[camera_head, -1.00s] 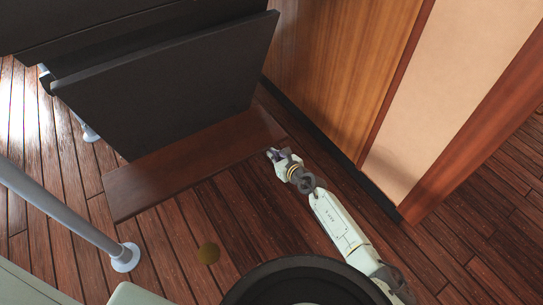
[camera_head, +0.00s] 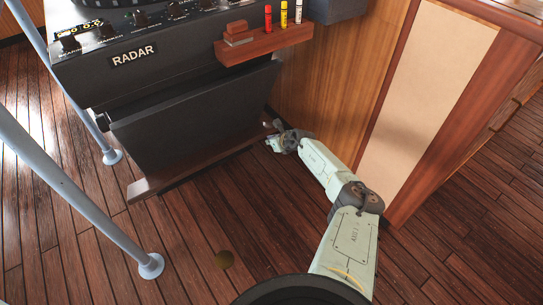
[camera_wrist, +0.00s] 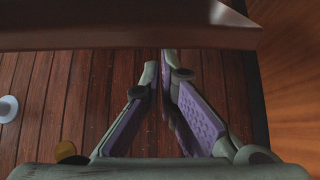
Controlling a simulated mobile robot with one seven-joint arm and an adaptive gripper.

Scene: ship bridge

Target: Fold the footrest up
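The footrest is a dark red-brown wooden board (camera_head: 195,168) low at the foot of the black radar console, sticking out just above the floor. In the wrist view the board (camera_wrist: 110,28) crosses the top of the picture as a wide band. My gripper (camera_head: 268,139) is low at the board's right end, beside the wood-panelled wall. In the wrist view my gripper (camera_wrist: 162,66) has its purple-padded fingers apart, with a narrow gap at the tips and floor visible between them. The tips meet the board's lower edge in the picture. I cannot tell whether they touch it. Nothing is held.
The radar console (camera_head: 180,110) overhangs the footrest. Its small shelf (camera_head: 265,44) holds several items. The wood-panelled wall (camera_head: 335,70) stands close on the right. A grey rail post (camera_head: 85,200) stands at front left.

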